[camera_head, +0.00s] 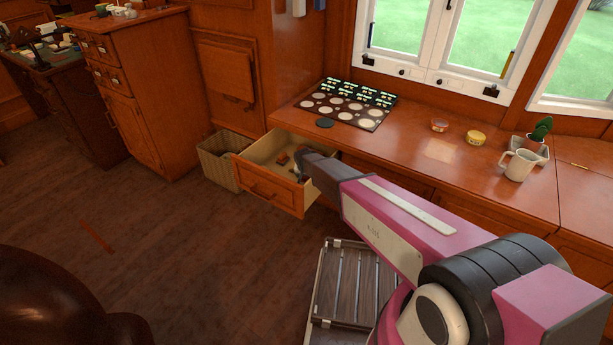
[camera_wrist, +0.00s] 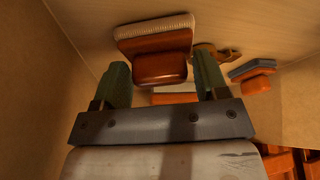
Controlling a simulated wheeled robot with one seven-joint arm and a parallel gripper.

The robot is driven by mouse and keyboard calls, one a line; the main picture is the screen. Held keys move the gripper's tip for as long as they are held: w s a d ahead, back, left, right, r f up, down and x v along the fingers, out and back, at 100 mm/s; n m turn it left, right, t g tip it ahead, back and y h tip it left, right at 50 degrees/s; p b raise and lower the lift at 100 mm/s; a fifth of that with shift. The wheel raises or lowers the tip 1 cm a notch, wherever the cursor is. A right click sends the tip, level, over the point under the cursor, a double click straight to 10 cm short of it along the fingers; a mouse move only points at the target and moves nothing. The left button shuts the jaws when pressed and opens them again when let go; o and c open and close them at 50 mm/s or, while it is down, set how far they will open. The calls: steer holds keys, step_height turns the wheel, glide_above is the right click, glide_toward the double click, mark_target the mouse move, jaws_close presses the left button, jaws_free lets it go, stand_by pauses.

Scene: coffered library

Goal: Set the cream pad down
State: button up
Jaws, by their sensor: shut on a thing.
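My gripper (camera_wrist: 161,64) has green fingers, one on each side of the brown handle of the cream pad (camera_wrist: 155,27), and is shut on it. The pad is a ribbed cream strip on a reddish-brown wooden back. In the wrist view it is inside the open drawer, over the pale drawer floor. I cannot tell whether it touches the floor. In the head view my gripper (camera_head: 300,160) reaches into the drawer (camera_head: 268,187) below the desk top, and its tips and the pad are mostly hidden.
In the drawer lie a grey-and-orange block (camera_wrist: 255,76), a white-and-orange block (camera_wrist: 175,98) partly hidden behind my gripper, and a tan piece (camera_wrist: 212,52). Drawer walls are close on both sides. A bin (camera_head: 218,165) stands left of the drawer. The desk top holds a board (camera_head: 372,122) and mug (camera_head: 518,166).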

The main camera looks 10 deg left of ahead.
steer(key=shift+f, duration=0.1)
steer(key=o, duration=0.9)
steer(key=v, duration=1.2)
